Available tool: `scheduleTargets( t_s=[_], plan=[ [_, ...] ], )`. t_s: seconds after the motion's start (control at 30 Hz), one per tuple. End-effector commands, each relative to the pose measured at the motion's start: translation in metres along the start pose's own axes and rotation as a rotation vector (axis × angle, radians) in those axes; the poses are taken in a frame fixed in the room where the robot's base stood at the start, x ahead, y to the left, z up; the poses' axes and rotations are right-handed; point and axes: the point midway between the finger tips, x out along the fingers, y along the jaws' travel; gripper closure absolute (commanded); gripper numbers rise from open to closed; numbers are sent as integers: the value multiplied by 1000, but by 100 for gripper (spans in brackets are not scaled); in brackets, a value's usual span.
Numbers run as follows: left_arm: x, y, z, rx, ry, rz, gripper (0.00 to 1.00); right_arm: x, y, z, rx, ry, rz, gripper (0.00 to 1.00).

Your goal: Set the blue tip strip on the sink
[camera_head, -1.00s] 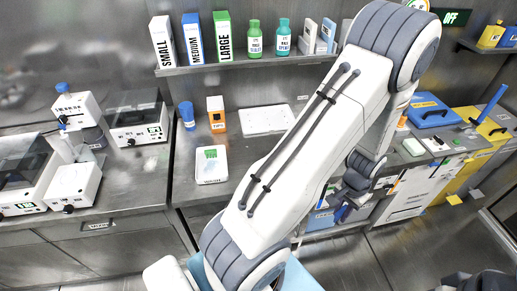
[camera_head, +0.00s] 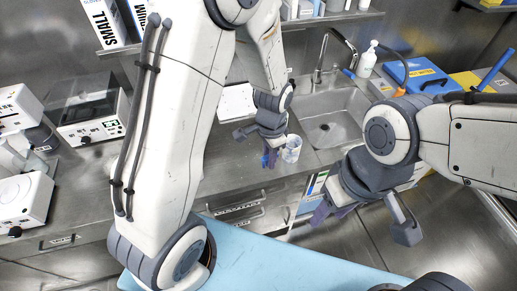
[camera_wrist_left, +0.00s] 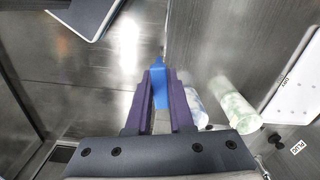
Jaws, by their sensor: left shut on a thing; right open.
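The blue tip strip (camera_wrist_left: 160,84) is gripped between the purple fingers of my left gripper (camera_wrist_left: 159,98) in the left wrist view. In the head view, my left gripper (camera_head: 268,153) hangs by the counter's front edge, left of the sink, and a small blue bit of the strip (camera_head: 265,160) shows under it. The steel sink (camera_head: 335,127) is set into the counter, with a curved faucet behind its basin. My right gripper (camera_head: 352,207) is open and empty, in front of the sink and lower right of my left gripper.
A pale cup (camera_head: 291,148) stands close beside my left gripper, between it and the sink. A soap bottle (camera_head: 367,60) and a blue case (camera_head: 415,76) are behind and right of the sink. A white tray (camera_head: 236,103) lies left of it.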

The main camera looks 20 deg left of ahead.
Motion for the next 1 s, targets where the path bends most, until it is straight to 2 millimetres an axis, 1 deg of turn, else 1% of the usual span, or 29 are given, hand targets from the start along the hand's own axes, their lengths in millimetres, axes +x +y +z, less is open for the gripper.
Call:
scheduleTargets(
  t_s=[0.03,0.1,0.17,0.27,0.5,0.6,0.7,0.87,1.0],
  plan=[
    [4,8,-4,85,3,-2,100,11,1,0,0,0,0,50],
    [2,14,-7,166,1,-1,100,14,1,1,0,0,0,50],
    [2,13,-7,202,-1,0,100,13,1,0,0,0,0,50],
    [9,-1,-4,216,-4,2,100,9,1,0,-1,0,0,50],
    [42,-55,8,212,-4,3,100,-3,0,0,0,1,0,50],
    [54,-74,12,213,-3,3,100,-6,0,-1,0,1,0,50],
    [62,-87,13,215,-1,0,100,-9,-1,-1,0,1,0,50],
    [70,-95,15,218,-2,1,100,-10,-1,-1,0,1,0,50],
    [89,-94,15,219,-4,4,100,-16,-1,-1,0,1,0,50]
  ],
)
